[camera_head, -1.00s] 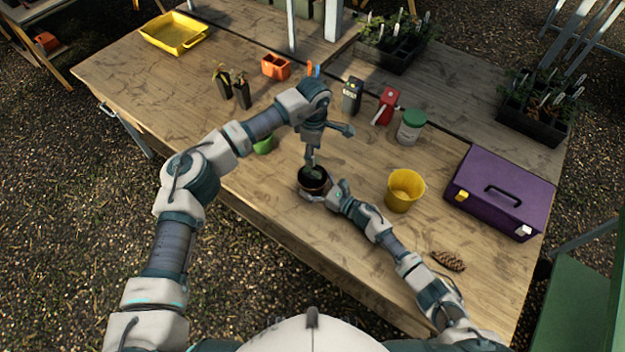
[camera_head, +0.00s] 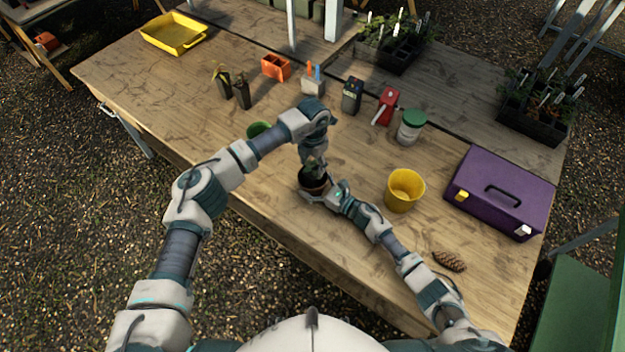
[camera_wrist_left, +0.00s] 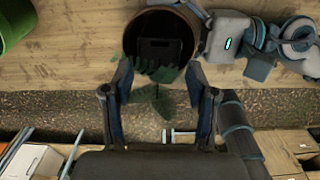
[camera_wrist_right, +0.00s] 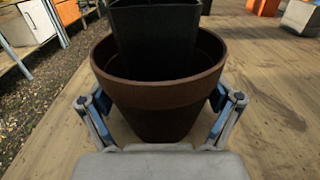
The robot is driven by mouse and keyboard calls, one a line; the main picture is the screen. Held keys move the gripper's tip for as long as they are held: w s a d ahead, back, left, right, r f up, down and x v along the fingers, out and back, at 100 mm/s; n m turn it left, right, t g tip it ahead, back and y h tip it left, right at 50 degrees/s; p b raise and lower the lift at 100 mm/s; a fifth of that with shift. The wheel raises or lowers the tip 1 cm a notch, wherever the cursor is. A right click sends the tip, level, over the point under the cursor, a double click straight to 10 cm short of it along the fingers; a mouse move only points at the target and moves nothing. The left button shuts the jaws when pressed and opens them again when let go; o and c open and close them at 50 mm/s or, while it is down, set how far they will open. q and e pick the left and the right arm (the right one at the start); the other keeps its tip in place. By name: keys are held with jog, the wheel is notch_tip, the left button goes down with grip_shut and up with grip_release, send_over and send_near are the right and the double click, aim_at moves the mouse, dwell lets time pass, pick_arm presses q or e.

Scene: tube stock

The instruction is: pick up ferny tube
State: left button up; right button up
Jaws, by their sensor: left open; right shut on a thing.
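The ferny tube is a square black tube (camera_wrist_right: 155,38) with green fern leaves (camera_wrist_left: 160,92). It stands inside a brown terracotta pot (camera_wrist_right: 165,122), its top above the rim. My right gripper (camera_wrist_right: 160,102) is shut around the pot, one finger on each side, on the table. My left gripper (camera_wrist_left: 158,78) is open right over the pot, with fern leaves between and below its fingers. It looks apart from the tube. In the head view the left hand (camera_head: 313,150) partly hides the pot (camera_head: 311,184) and plant.
Two dark tubes with plants (camera_head: 240,95) stand at the left of the wooden table. A green pot (camera_head: 258,129) is behind my left arm. A yellow bucket (camera_head: 405,190), purple toolbox (camera_head: 500,190) and pine cone (camera_head: 449,260) lie to the right.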

aim_at(313, 170)
pick_arm(q)
notch_tip(313, 170, down, 6)
jog(key=shift+a, duration=0.1)
jog(key=c, duration=1)
jog(key=shift+o, duration=0.2)
jog(key=shift+w+r, duration=0.1)
notch_tip(313, 170, up, 10)
pick_arm(e)
jog(key=o, duration=0.8)
jog(key=shift+o, duration=0.2)
